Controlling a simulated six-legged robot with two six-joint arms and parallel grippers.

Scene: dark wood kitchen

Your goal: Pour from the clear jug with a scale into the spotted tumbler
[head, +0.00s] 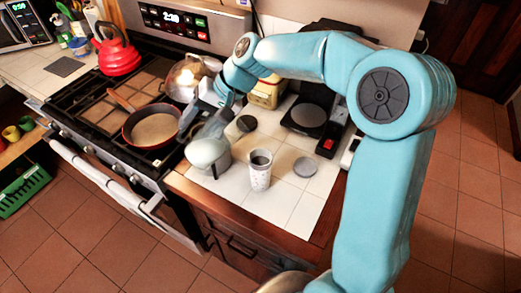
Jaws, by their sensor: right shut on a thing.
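The spotted tumbler (260,178) stands upright on the white tiled counter, with a pale speckled wall and a dark inside. A rounded, pale grey-green vessel (207,154), apparently the clear jug, is just left of the tumbler, near the counter's stove-side edge. My right gripper (207,128) is shut on it from above and behind. The gripper partly hides it, so its scale, its exact tilt and whether it touches the counter cannot be told. The jug and tumbler are apart. My left gripper is not in view.
A grey round disc (305,167) lies right of the tumbler, and a dark one (246,123) lies behind. A dark appliance (308,116) stands at the back. The stove at left holds a red-rimmed pan (153,128), a metal pot (188,78) and a red kettle (117,55).

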